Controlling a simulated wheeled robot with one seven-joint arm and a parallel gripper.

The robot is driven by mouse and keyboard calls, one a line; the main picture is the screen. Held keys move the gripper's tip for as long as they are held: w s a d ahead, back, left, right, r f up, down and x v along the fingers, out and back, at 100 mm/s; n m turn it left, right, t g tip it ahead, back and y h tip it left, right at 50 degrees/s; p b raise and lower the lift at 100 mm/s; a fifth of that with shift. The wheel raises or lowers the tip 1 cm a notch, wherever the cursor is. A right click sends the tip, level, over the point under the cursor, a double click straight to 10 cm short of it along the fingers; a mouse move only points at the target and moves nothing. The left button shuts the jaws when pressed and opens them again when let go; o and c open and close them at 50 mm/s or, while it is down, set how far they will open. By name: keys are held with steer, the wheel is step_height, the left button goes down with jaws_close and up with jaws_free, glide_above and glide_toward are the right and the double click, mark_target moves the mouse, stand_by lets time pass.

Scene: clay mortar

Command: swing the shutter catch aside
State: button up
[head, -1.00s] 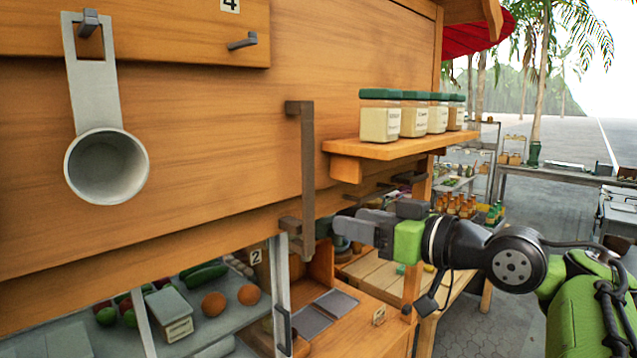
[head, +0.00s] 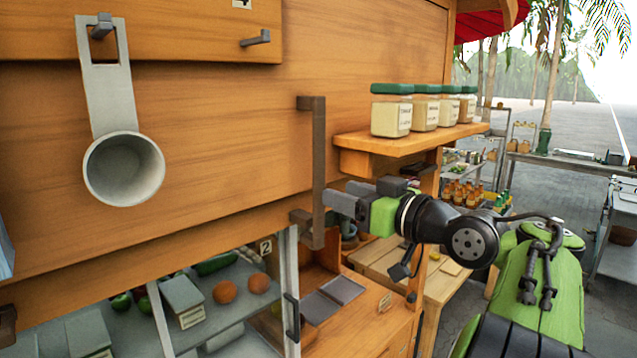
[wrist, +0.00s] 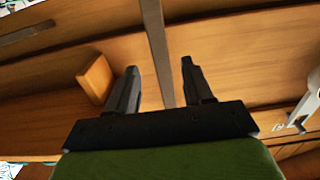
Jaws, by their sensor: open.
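The shutter catch appears to be the dark brown upright bar (head: 318,165) on the wooden shutter (head: 220,150). It hangs vertically from a top bracket, and its lower end reaches down past a second bracket near the shutter's bottom edge. My gripper (head: 338,197) is open and empty, just right of the bar's lower half, fingers pointing left at it. In the wrist view the bar (wrist: 156,45) runs between the two spread fingers of my gripper (wrist: 160,72). I cannot tell whether a finger touches it. The bar's lower end is hidden there behind the gripper body.
A shelf (head: 405,142) with several green-lidded jars (head: 392,112) juts out just above my gripper. A metal scoop (head: 124,165) hangs at left.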

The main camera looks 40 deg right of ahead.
mark_target(321, 187)
steer(key=shift+w+a+r+p, duration=0.1)
steer(key=shift+w+p, duration=0.45)
steer(key=shift+w, duration=1.25)
steer(key=shift+w+a+p, duration=0.1)
steer(key=shift+w+p, duration=0.4)
steer(key=shift+w, duration=1.25)
steer(key=shift+s, duration=0.1)
jaws_close()
